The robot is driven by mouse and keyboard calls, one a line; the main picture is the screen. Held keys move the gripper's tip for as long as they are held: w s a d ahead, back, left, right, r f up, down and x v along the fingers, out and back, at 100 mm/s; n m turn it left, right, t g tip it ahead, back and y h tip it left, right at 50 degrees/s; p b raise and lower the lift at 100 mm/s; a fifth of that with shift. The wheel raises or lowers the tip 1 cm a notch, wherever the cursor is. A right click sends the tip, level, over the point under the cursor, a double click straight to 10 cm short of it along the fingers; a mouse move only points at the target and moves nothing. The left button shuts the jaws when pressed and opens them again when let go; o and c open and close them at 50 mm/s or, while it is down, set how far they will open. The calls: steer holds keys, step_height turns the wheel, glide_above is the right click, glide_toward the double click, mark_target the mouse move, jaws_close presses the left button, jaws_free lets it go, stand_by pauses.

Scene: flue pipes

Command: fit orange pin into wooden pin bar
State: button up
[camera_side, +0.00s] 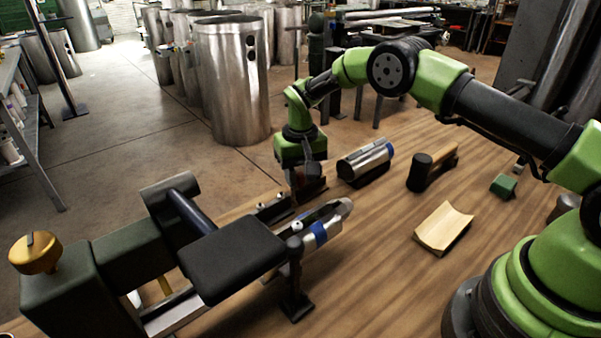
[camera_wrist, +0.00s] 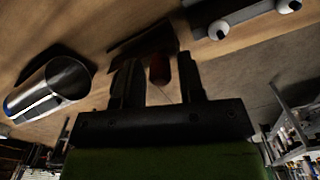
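My gripper (camera_side: 306,190) points down beside the far end of the machine's arm; its two fingers (camera_wrist: 157,80) stand apart in the wrist view. A small dull red-orange pin (camera_wrist: 159,70) shows between them, with a gap on each side. A dark block (camera_wrist: 143,40) lies just beyond the fingertips; it is too dark to make out fully. A bar with white round knobs (camera_wrist: 240,17) is at the top right of the wrist view and looks grey, not clearly wooden. In the side view a dark bar with white knobs (camera_side: 272,208) lies left of my gripper.
A metal cylinder with a blue band (camera_side: 366,161) lies close right of my gripper. A mallet (camera_side: 432,168), a curved wooden piece (camera_side: 443,228) and a green block (camera_side: 504,186) are farther right. The dark bench machine with a flat pad (camera_side: 232,258) fills the left front.

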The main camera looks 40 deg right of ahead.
steer(key=shift+o, duration=0.8)
steer(key=shift+r, duration=0.1)
step_height(320, 180, up, 10)
steer(key=shift+f, duration=0.1)
